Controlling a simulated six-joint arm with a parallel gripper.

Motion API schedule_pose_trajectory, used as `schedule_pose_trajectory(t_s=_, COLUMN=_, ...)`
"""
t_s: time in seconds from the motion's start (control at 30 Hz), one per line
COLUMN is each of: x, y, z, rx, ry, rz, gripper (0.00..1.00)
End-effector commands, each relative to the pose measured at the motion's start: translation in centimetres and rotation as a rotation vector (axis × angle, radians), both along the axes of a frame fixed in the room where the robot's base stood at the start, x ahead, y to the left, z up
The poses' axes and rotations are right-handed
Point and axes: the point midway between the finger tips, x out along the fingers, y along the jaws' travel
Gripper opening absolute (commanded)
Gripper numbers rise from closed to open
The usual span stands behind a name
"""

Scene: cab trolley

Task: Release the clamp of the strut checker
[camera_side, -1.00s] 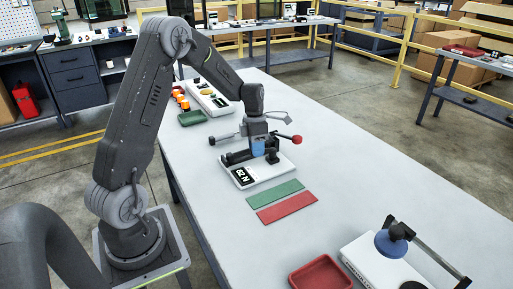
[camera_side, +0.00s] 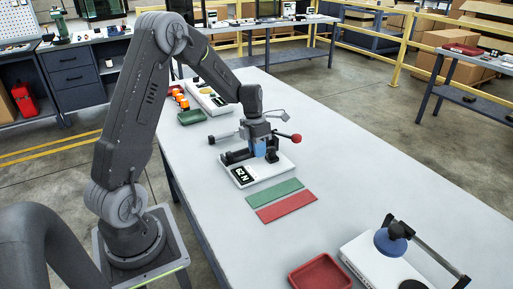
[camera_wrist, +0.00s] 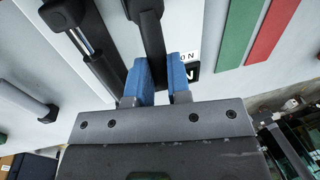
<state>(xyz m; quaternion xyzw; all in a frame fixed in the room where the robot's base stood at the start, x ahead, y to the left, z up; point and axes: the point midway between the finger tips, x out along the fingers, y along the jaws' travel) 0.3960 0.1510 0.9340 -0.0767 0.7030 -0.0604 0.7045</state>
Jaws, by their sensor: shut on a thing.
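The strut checker (camera_side: 279,171) is a white base with a black-and-white display (camera_side: 243,175) and dark clamp parts on top, in the middle of the side view. A red ball knob (camera_side: 296,138) sticks out on its right, and a dark rod with a thick end (camera_side: 216,140) on its left. My gripper (camera_side: 260,150) is down at the checker. In the wrist view its blue fingers (camera_wrist: 160,88) are shut on a dark bar (camera_wrist: 152,40) of the checker. A dark cylinder with a bright rod (camera_wrist: 80,42) lies beside it. The gripped bar is mostly hidden in the side view.
A green strip (camera_side: 274,193) and a red strip (camera_side: 287,207) lie in front of the checker. A green tray (camera_side: 191,118) is behind it. A red tray (camera_side: 320,275) and another white device (camera_side: 365,262) stand at the front. The tabletop to the right is clear.

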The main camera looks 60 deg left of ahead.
Motion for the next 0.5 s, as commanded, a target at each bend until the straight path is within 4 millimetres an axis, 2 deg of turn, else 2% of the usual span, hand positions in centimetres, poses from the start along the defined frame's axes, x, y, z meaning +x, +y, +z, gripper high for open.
schedule_pose_trajectory(t_s=0.23, x=0.06, y=-0.07, z=0.04, rx=-0.003, ry=-0.001, rz=0.017, gripper=0.00)
schedule_pose_trajectory(t_s=0.27, x=0.05, y=-0.07, z=0.04, rx=-0.003, ry=-0.001, rz=0.017, gripper=0.20)
schedule_pose_trajectory(t_s=0.5, x=0.03, y=-0.07, z=0.02, rx=-0.002, ry=-0.001, rz=0.012, gripper=0.43)
